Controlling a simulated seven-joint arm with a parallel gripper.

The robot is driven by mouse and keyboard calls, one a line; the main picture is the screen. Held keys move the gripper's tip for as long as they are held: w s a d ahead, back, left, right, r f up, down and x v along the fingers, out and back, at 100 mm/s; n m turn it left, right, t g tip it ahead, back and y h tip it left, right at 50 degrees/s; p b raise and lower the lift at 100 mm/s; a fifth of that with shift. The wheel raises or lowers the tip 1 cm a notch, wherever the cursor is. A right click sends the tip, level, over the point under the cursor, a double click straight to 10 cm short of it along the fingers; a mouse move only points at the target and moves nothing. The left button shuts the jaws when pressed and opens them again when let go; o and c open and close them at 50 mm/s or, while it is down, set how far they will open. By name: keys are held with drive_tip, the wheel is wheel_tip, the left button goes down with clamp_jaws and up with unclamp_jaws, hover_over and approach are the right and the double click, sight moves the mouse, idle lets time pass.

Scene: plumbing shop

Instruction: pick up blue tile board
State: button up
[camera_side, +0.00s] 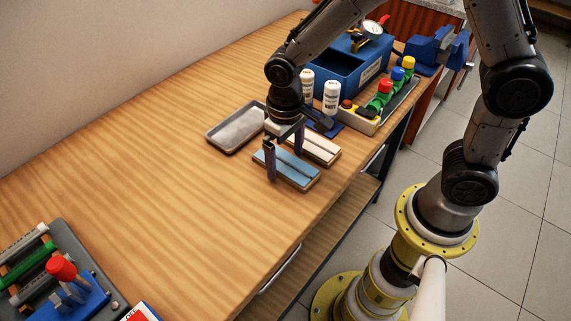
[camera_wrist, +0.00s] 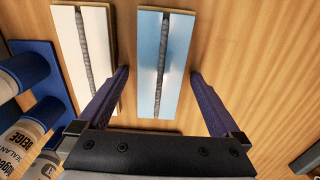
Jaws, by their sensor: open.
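The blue tile board (camera_side: 292,173) is a flat light-blue slab with a grey groove along its length, lying on the wooden bench. In the wrist view the blue tile board (camera_wrist: 149,85) lies between the two fingers, with a gap on either side. My gripper (camera_side: 284,165) is open and empty above the board, its fingers pointing down. In the wrist view my gripper (camera_wrist: 160,80) spans the board's width; the left finger is close to the white board. From the side view I cannot tell how high the fingertips are above the bench.
A white tile board (camera_side: 320,150) lies right beside the blue one. A grey tray (camera_side: 236,128) is behind. Sealant bottles (camera_side: 331,97) on a blue base, a blue toolbox (camera_side: 345,75) and colored-capped items (camera_side: 380,100) stand toward the back.

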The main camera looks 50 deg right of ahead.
drive_tip(key=shift+f, duration=0.25)
drive_tip(key=c, duration=1.5)
drive_tip(key=shift+r, duration=0.1)
